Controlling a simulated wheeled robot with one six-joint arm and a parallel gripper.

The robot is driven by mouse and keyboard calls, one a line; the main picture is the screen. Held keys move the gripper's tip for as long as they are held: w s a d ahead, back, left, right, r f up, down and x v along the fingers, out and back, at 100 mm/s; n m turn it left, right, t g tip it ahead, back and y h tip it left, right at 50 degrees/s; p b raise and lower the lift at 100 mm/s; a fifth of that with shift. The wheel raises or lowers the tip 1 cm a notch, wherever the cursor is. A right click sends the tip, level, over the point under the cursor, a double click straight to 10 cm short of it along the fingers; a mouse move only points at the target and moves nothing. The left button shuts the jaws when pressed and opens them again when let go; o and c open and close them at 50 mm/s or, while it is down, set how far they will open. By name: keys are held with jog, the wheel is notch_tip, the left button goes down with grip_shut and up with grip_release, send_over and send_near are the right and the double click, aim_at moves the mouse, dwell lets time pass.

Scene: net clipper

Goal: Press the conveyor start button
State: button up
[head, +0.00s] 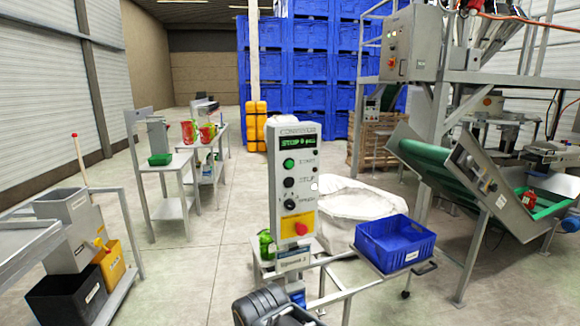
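The grey conveyor control box (279,218) stands upright on a post in the middle of the head view. Its green start button (289,163) is uncovered, below a display (298,142) with green text that seems to read STOP and 0. Below it are a black stop button (288,182), a black knob (290,204) and a red emergency stop (301,229) on a yellow plate. A dark part of my arm shows at the bottom edge, below the box and apart from the button. My gripper's fingers do not show.
A blue crate (411,259) sits on a stand right of the box, with a white sack (352,207) behind. The green conveyor (433,165) slopes at the right. A cart with a black bin (62,299) stands at the left. Open floor (190,270) lies between.

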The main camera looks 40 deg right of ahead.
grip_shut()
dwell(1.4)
